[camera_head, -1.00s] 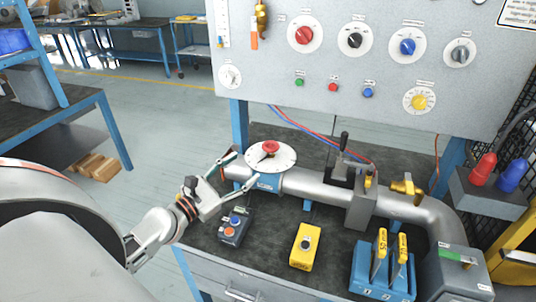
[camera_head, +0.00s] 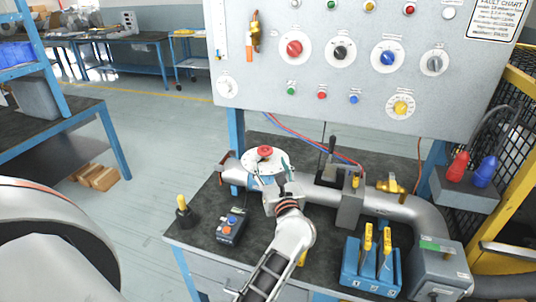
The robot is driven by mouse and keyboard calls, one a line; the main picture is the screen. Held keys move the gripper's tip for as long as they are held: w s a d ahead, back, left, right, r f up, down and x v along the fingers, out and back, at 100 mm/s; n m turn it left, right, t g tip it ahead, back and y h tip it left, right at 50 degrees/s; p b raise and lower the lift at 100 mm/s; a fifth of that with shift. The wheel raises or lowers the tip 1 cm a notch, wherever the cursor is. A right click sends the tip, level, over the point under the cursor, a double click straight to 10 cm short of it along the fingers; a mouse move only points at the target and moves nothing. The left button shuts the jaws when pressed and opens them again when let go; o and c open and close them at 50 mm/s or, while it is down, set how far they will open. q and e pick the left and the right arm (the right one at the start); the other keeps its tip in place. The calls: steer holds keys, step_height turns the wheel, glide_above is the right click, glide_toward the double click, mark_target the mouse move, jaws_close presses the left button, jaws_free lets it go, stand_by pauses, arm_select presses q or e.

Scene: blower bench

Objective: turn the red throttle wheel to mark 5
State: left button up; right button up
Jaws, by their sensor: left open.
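The red wheel (camera_head: 265,150) sits on a round white dial plate (camera_head: 252,158) on top of the grey pipe. The marks on the dial are too small to read. My left gripper (camera_head: 272,172) is open at the near side of the dial, with its fingers spread over the near part of the plate. The fingers and wrist hide the near edge of the dial. I cannot tell whether a finger touches the plate or the wheel. My right gripper is out of view.
The control panel (camera_head: 330,100) with several knobs, one of them red (camera_head: 294,48), stands behind. A black lever (camera_head: 331,150) rises right of the dial.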

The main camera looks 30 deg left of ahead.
mark_target(267, 154)
arm_select(q)
steer(key=shift+n+g, duration=0.4)
steer(key=x, duration=0.7)
steer(key=shift+w+b, duration=0.25)
steer(key=shift+b, duration=0.05)
steer(key=shift+c, duration=0.4)
steer(key=c, duration=1)
